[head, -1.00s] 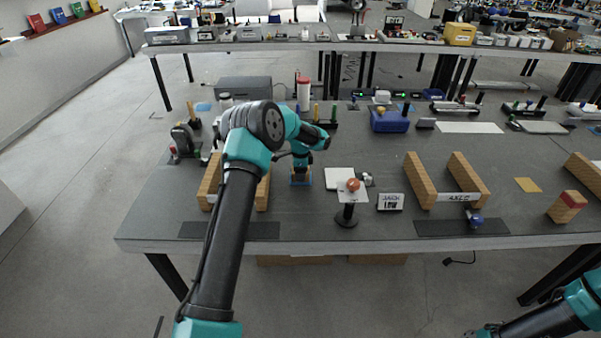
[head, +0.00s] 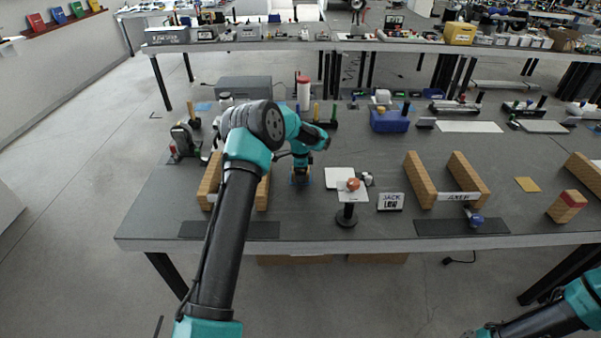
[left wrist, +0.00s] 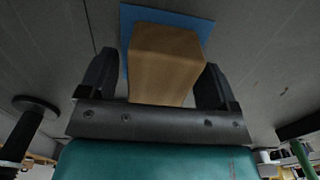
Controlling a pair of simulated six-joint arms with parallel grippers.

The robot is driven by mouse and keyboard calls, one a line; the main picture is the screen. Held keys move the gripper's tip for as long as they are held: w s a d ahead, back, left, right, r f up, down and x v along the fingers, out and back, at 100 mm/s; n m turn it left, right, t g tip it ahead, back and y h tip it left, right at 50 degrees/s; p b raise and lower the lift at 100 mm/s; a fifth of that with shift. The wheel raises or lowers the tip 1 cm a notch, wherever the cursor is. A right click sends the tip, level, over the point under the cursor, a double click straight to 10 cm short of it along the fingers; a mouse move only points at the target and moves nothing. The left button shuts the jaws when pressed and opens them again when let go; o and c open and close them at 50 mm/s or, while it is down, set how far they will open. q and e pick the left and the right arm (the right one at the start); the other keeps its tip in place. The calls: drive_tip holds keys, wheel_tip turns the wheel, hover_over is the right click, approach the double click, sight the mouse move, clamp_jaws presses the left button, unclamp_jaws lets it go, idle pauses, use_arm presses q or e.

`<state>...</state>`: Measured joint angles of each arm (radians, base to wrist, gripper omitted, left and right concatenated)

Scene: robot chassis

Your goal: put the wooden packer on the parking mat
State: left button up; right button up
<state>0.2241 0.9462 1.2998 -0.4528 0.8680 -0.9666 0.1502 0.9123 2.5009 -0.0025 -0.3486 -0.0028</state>
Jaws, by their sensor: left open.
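The wooden packer (left wrist: 165,62) is a plain brown block on a blue mat (left wrist: 126,25), the likely parking mat. In the left wrist view it stands between the fingers of my open left gripper (left wrist: 158,80), with a gap visible towards the right finger. In the head view my left gripper (head: 300,172) points down over the blue mat (head: 292,182) and mostly hides the packer. My right gripper (head: 484,332) is at the bottom right edge, partly cut off, away from the table.
A jack (head: 346,205) with a round red-brown thing on top stands right of the mat, by a "JACK LOW" sign (head: 390,201). Wooden rails (head: 420,180) stand further right.

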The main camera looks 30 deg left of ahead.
use_arm(q)
wheel_tip(320, 180, up, 12)
idle(0.6)
